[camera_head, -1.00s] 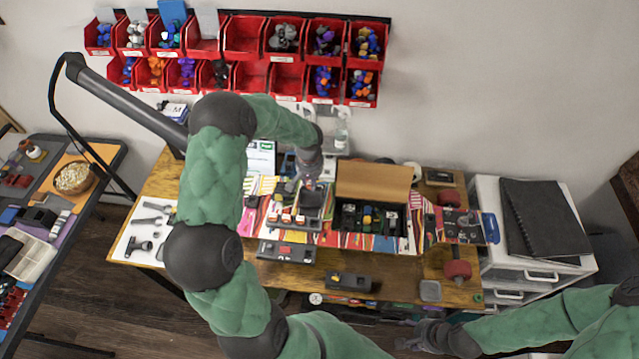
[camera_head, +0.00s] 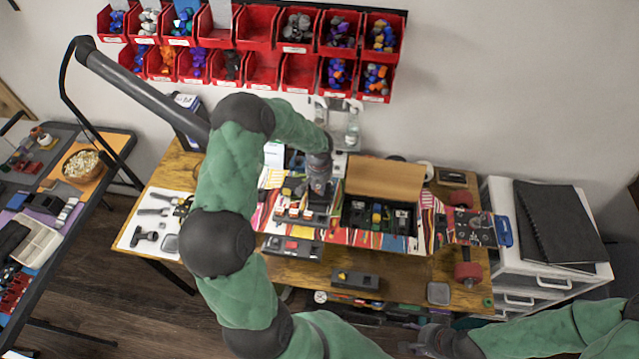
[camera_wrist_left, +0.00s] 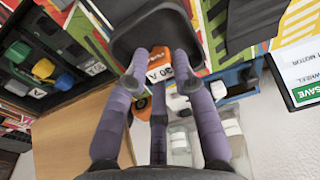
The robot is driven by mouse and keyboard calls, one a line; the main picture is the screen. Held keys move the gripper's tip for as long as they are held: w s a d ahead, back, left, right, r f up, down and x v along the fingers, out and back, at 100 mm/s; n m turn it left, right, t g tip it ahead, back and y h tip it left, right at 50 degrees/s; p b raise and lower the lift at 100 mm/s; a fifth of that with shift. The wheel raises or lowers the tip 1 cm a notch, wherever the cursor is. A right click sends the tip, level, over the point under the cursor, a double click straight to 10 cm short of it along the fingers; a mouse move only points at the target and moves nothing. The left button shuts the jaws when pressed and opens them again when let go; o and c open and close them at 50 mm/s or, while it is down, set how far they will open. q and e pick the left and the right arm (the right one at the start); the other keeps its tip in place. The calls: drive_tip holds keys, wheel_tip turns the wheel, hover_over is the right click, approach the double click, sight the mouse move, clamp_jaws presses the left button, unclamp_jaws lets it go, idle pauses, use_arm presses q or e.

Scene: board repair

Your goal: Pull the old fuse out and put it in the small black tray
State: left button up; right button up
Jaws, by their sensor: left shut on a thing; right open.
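My left gripper (camera_head: 319,192) is over the small black tray (camera_head: 322,208) on the bench, left of the open fuse box. In the left wrist view its fingers (camera_wrist_left: 160,58) are closed around an orange fuse with a white "30 A" label (camera_wrist_left: 160,73). The black tray (camera_wrist_left: 155,22) shows just beyond the fingertips; I cannot tell whether the fuse touches it. In the head view the arm and wrist hide the fuse. My right gripper (camera_head: 425,341) is open and empty, low in front of the bench.
An open box (camera_head: 375,218) with coloured parts and a raised cardboard lid (camera_head: 384,179) stands right of the tray. Tools lie on a white mat (camera_head: 135,232) at left. Red bins (camera_head: 257,27) hang on the wall. A white drawer unit (camera_head: 545,257) is at right.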

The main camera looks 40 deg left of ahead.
use_arm(q)
drive_tip(key=shift+f, duration=0.2)
drive_tip(key=o, duration=1)
drive_tip(key=r, duration=0.8)
drive_tip(key=s+r, duration=0.1)
drive_tip(key=r, duration=0.3)
drive_tip(key=shift+d, duration=0.35)
drive_tip(key=shift+f, duration=0.1)
